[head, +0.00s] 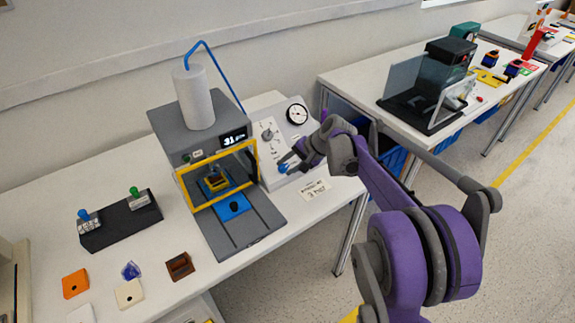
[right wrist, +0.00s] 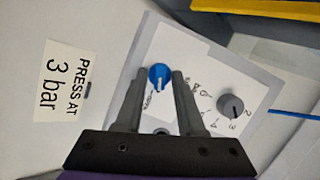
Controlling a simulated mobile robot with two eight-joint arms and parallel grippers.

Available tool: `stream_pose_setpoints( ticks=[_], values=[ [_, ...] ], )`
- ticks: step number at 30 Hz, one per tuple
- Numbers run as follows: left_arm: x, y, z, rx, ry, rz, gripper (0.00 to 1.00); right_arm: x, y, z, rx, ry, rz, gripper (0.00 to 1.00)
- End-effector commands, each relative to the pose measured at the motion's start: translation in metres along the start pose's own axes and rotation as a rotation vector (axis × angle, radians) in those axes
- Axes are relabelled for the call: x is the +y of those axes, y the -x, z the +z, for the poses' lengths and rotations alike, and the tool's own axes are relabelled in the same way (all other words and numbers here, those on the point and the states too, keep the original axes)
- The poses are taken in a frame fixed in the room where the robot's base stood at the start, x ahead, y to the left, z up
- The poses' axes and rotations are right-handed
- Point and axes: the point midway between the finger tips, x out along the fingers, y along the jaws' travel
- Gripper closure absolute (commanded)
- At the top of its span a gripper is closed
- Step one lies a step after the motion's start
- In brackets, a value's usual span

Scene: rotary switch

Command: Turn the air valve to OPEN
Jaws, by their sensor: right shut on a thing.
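The air valve is a blue knob (right wrist: 160,77) with a white pointer mark, on a pale sloped panel (head: 264,130). In the right wrist view its pointer aims down towards the gripper's base; the lettering beside it is partly hidden and too small to read surely. My right gripper (right wrist: 159,76) is shut on the knob, one finger on each side. In the head view the gripper (head: 289,164) reaches the panel's lower part from the right, with a bit of the blue knob (head: 283,169) showing. My left gripper is not in view.
A grey numbered dial (right wrist: 231,105) sits beside the valve, and a round gauge (head: 297,114) is higher on the panel. A press with a yellow frame (head: 181,190) stands left. A "PRESS AT 3 bar" card (head: 314,190) lies in front. Small parts lie at front left.

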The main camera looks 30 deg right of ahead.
Motion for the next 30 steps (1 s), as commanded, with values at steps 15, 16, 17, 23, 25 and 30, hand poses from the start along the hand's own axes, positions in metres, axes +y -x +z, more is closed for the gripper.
stream_pose_setpoints(
  ticks=[15,16,17,23,25,30],
  values=[
    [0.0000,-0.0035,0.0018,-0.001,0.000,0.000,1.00,0.0023,-0.0001,0.0000,0.001,-0.286,-0.091,1.00],
    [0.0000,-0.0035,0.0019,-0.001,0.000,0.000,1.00,0.0023,-0.0001,0.0001,0.001,-0.293,-0.093,1.00],
    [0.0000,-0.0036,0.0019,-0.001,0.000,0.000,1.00,0.0024,-0.0001,0.0001,0.001,-0.299,-0.095,1.00],
    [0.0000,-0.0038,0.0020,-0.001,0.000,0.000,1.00,0.0024,0.0000,0.0002,0.001,-0.323,-0.102,1.00],
    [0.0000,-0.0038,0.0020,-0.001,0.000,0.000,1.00,0.0023,0.0000,0.0002,0.001,-0.325,-0.103,1.00],
    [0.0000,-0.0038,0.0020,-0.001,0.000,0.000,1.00,0.0023,0.0000,0.0003,0.001,-0.326,-0.103,1.00]
  ],
)
